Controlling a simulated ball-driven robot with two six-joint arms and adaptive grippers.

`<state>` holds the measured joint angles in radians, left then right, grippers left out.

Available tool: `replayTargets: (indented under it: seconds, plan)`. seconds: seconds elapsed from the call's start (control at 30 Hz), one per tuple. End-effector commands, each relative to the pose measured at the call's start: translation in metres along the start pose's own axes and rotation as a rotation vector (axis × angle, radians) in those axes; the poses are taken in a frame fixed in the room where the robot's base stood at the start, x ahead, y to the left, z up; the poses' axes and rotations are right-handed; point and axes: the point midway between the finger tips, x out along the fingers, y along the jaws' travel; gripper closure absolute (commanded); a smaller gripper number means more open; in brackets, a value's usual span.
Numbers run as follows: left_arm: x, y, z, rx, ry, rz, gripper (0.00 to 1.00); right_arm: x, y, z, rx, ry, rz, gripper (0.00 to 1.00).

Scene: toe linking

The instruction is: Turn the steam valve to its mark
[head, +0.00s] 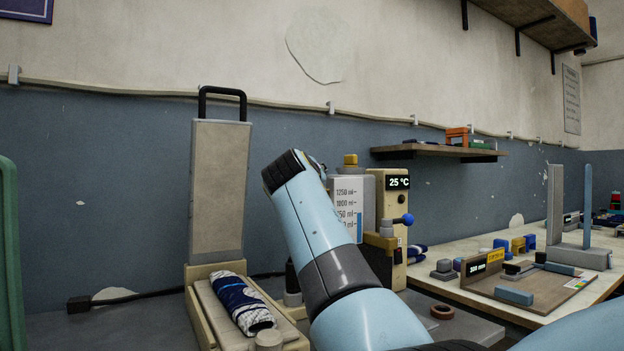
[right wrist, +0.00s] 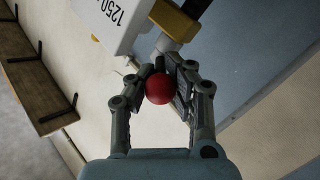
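The steam machine (head: 393,185) stands behind my right arm in the head view, with a "25 °C" display and a tank (head: 347,205) marked in ml. A lever with a blue ball (head: 407,219) sticks out on its right side. The white tank (right wrist: 112,20) shows just beyond. My right arm hides the red knob and gripper in the head view. The valve's mark is not visible. My left gripper is not in view.
A press (head: 218,190) with a raised plate and a rolled patterned textile (head: 240,304) on its bed stands left of my arm. A shelf (head: 425,151) hangs on the wall.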

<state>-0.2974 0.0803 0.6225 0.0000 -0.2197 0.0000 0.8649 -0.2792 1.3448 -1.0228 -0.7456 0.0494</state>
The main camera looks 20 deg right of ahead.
Motion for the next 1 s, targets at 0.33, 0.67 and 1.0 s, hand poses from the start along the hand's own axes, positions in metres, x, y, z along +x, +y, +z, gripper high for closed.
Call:
replayTargets:
  seconds: [0.33,0.67,1.0]
  plan:
    - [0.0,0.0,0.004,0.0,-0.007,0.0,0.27,0.0,-0.001,0.001,0.001,0.0,-0.002,0.49]
    - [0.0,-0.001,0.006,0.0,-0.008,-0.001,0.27,0.0,0.006,-0.01,0.002,0.002,0.001,0.49]
    - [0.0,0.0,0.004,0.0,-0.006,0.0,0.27,0.0,0.042,-0.065,0.003,0.002,-0.001,0.49]
